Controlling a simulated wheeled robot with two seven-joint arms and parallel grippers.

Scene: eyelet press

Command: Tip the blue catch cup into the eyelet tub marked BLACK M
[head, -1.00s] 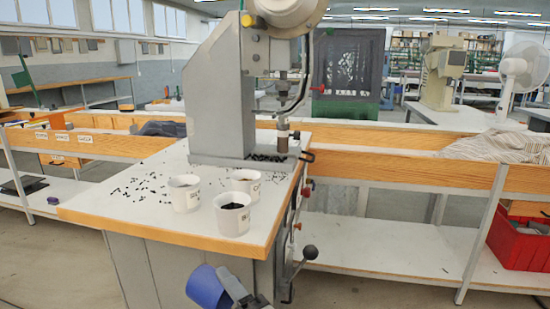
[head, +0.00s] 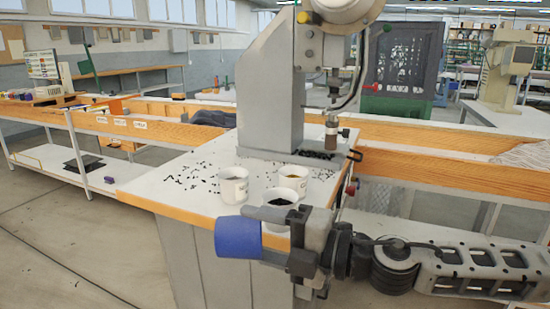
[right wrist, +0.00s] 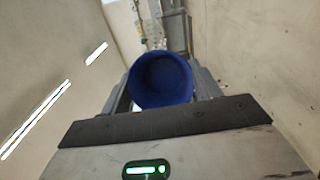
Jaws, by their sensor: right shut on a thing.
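My right gripper (head: 262,232) is shut on the blue catch cup (head: 238,238), in front of the table's near edge. The cup lies tilted on its side in the head view. The right wrist view looks into its dark blue mouth (right wrist: 161,80); I cannot make out any contents. Three white tubs stand on the table: one at left (head: 233,187), one at right (head: 294,178), and a front one (head: 266,196) with dark contents, partly hidden behind my gripper. Their lettering is too small to read. My left gripper is not in view.
The grey press (head: 270,90) rises behind the tubs. Loose black eyelets (head: 195,178) lie scattered on the white tabletop (head: 165,185). A wooden-edged bench (head: 400,165) runs behind. The floor at the left (head: 70,240) is clear.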

